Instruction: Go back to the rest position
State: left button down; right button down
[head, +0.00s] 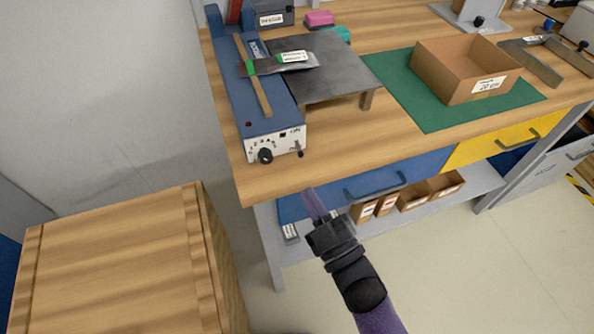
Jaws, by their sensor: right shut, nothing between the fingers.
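My right gripper (314,203) shows at the lower middle of the head view, with its dark wrist and purple arm coming in from the bottom. It is shut and empty, in front of the workbench's front edge near the blue drawer. My left gripper is not in view. The wooden workbench (400,140) fills the upper right.
A blue device with a dial (272,142) and a dark metal plate (335,65) stand on the bench. An open cardboard box (440,78) sits on a green mat (395,75). A wooden crate (110,260) stands at the lower left. Floor at the lower right is clear.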

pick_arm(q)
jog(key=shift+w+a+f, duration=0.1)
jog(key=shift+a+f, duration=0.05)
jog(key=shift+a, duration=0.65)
pick_arm(e)
jog(key=shift+s+d+f, duration=0.35)
jog(key=shift+s+f, duration=0.2)
jog(key=shift+s, duration=0.15)
jog(key=shift+f, duration=0.1)
